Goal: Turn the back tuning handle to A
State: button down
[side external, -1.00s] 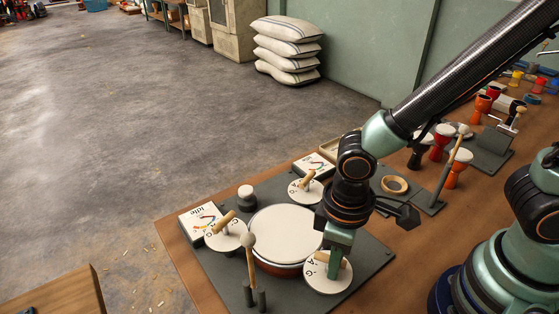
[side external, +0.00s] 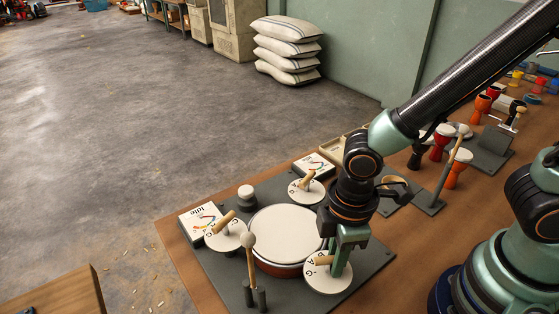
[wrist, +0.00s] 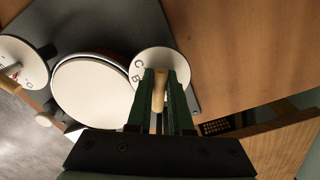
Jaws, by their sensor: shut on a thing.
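My gripper (side external: 345,258) is shut on the wooden handle (side external: 322,260) of the white lettered dial (side external: 327,283) at the drum's lower right in the side view. The handle's free end points left, toward the drum; the letter it marks is too small to read surely. In the wrist view my gripper (wrist: 160,98) has the handle (wrist: 159,88) between its green jaws, with C and B visible on the dial (wrist: 165,58). The drum (side external: 285,235) has a pale round head. Two more dials with wooden handles stand left (side external: 226,234) and behind (side external: 305,189) the drum.
A mallet (side external: 249,250) stands upright in front of the drum. An "Idle" panel (side external: 200,222) and another meter panel (side external: 313,166) lie beside the dials. A wooden post (side external: 447,177) and small goblet drums (side external: 459,167) stand to the right.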

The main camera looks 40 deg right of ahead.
jog(key=n, duration=0.4)
jog(key=shift+w+n, duration=0.2)
jog(key=shift+n, duration=0.2)
jog(key=shift+w+n, duration=0.2)
jog(key=shift+n, duration=2.3)
jog(key=c, duration=0.8)
grip_release()
jog(key=shift+r, duration=0.15)
jog(key=r, duration=1.1)
jog(key=shift+s+d+r, duration=0.25)
jog(key=shift+s+r, duration=0.05)
jog(key=shift+r, duration=0.1)
